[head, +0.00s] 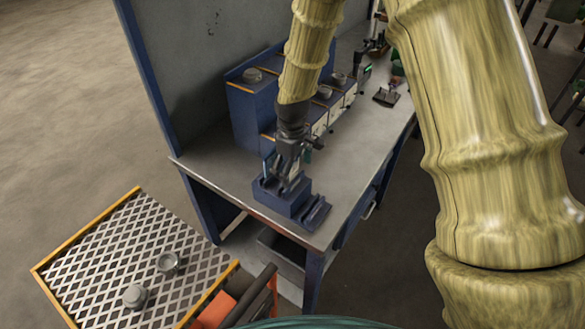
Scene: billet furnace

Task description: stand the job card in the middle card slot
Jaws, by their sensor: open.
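My gripper (285,168) points down at the near end of the grey bench, with its fingers open. It is just above a small dark blue block (284,203), which looks like the card holder; its slots are too small to tell apart. Thin upright pieces show between and beside the fingers, and I cannot tell whether one of them is the job card or part of the gripper. The fingertips partly hide the top of the block. I cannot make out the job card for certain anywhere.
Blue bins (256,110) with pale fronts and grey round parts stand behind my gripper. A tall panel (190,60) backs the bench. A mesh-topped platform (105,245) holds two grey round parts.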

